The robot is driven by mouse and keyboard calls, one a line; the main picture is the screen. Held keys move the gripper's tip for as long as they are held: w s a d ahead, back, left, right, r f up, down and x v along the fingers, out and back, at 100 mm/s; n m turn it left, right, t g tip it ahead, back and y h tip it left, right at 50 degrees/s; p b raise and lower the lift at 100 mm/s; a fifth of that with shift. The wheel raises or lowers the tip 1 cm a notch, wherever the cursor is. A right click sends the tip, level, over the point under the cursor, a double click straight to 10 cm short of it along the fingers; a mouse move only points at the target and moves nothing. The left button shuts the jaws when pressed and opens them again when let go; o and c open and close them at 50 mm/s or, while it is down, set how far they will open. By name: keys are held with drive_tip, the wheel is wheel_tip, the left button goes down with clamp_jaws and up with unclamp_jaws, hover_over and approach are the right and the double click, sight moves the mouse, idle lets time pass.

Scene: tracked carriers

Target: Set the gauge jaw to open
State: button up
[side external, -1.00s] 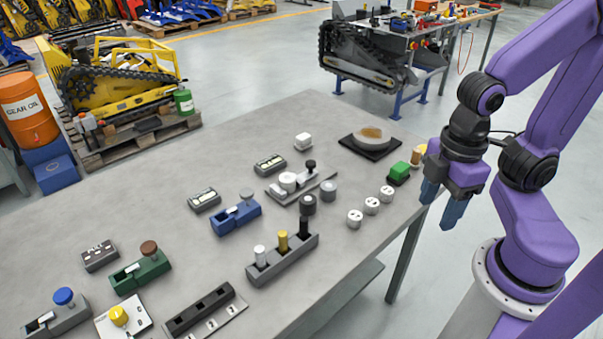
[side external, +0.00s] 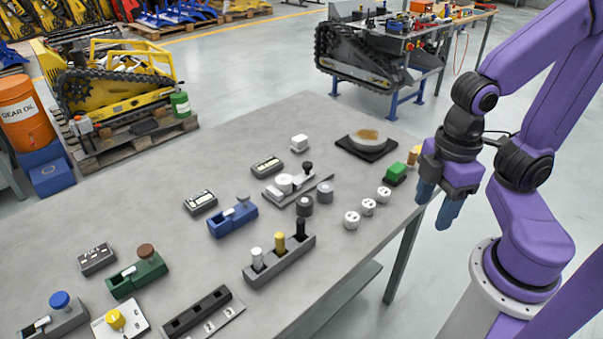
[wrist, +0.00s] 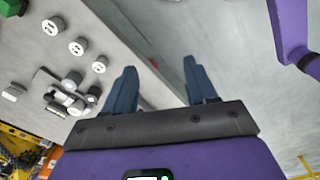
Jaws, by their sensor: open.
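A grey plate fixture (side external: 320,184) with a round white piece and a black knob (side external: 308,167) sits towards the back of the table; it looks like the gauge, but I cannot read its jaw setting. It also shows in the wrist view (wrist: 44,77), seen from above. My gripper (side external: 436,206) is open and empty, pointing down beyond the table's right edge, well apart from the fixture. In the wrist view my gripper (wrist: 159,68) has its two blue fingers spread, with floor and table edge between them.
Two grey cylinders (side external: 325,192) and three white discs (side external: 368,207) stand between the fixture and the right edge. A green block (side external: 396,173) and a dark pad with a round dish (side external: 366,141) lie behind. A blue slider (side external: 233,221) and a peg rack (side external: 280,262) stand nearby.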

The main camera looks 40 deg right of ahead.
drive_tip(key=w+a+r+m, duration=0.1)
drive_tip(key=w+a+m, duration=0.15)
drive_tip(key=w, duration=0.25)
drive_tip(key=w+a+r+m, duration=0.1)
drive_tip(key=w+r+m, duration=0.15)
drive_tip(key=w, duration=0.35)
drive_tip(key=m, duration=1.6)
hover_over(308, 164)
wheel_tip(308, 164, down, 18)
drive_tip(key=shift+w+r, duration=0.1)
drive_tip(key=shift+r, duration=0.15)
clamp_jaws()
